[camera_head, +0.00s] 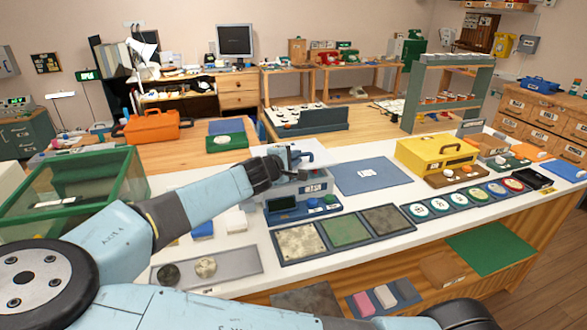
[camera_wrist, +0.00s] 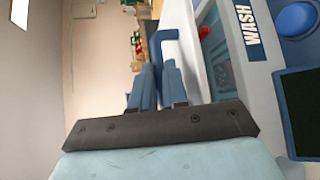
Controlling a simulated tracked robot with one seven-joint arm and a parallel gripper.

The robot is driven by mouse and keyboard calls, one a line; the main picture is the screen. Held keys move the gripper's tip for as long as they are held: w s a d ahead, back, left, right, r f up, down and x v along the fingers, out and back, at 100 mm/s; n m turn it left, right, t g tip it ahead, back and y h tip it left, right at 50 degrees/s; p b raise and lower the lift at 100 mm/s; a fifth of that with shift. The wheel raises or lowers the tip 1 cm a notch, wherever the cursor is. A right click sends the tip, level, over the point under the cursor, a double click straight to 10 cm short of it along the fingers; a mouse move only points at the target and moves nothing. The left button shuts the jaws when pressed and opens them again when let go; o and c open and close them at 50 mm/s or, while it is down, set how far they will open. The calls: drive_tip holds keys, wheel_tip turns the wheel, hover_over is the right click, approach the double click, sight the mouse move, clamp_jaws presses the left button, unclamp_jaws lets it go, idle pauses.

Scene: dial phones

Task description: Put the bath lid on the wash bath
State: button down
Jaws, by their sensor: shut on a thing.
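The wash bath (camera_head: 293,188) is a grey box on the white counter, with a dark panel and blue and green knobs in front. Its WASH label shows in the wrist view, where the bath (camera_wrist: 268,72) fills the right side and part of its inside shows. My gripper (camera_head: 290,158) is at the bath's top in the head view. In the wrist view my gripper (camera_wrist: 160,75) is shut on a blue hook-shaped piece (camera_wrist: 168,35), beside the bath's opening. I cannot tell whether this piece belongs to the bath lid; no separate lid is clearly seen.
A blue mat (camera_head: 350,183) with a white card lies right of the bath. A tray of three panels (camera_head: 277,247) lies in front, and a yellow case (camera_head: 415,155) stands further right. A glass-sided green case (camera_head: 110,195) stands left. White counter shows between these things.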

sight(294, 169)
drive_tip(key=shift+w+f, duration=0.2)
drive_tip(key=shift+f, duration=0.05)
drive_tip(key=shift+w+f, duration=0.15)
drive_tip(key=shift+f, duration=1.55)
drive_tip(key=shift+f, duration=0.3)
drive_tip(key=c, duration=1.1)
unclamp_jaws()
drive_tip(key=shift+a, duration=0.1)
